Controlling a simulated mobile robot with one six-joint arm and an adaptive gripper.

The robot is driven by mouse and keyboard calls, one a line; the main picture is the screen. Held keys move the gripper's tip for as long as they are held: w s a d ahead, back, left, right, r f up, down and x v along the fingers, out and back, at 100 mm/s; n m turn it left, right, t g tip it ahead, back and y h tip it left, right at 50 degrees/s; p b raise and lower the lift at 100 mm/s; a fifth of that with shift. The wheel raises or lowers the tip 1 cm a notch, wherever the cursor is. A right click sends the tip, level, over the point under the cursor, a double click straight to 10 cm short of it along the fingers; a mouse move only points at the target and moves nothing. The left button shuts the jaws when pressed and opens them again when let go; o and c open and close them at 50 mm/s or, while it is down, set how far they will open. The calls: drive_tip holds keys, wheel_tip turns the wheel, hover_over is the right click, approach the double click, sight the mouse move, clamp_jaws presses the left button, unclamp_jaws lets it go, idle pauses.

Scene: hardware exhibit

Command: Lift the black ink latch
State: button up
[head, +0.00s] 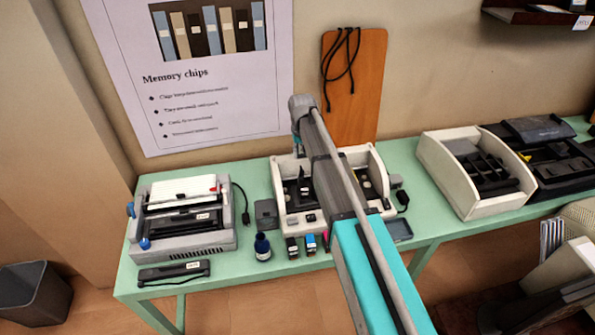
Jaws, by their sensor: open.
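A white, open-topped printer (281,188) stands on the green table, partly hidden behind my arm. Inside its left part is a small upright black piece with a pale label (304,186), which looks like the black ink latch; I cannot tell its exact position. More dark parts show inside to the right of my arm. My arm reaches up across the printer from the bottom right, and its far joint stands above the printer's back edge. My gripper's fingers cannot be made out; the end of the arm is hidden.
Small ink cartridges (310,244) and a dark blue bottle (262,246) stand before the printer. A grey-white machine (183,228) is at left, with a black bar (174,272) before it. A white open case (459,190) is at right. A wooden board (365,85) leans behind.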

sight(301, 167)
drive_tip(key=shift+f+b, duration=3.1)
drive_tip(key=shift+f, duration=0.35)
drive_tip(key=shift+c, duration=0.3)
clamp_jaws()
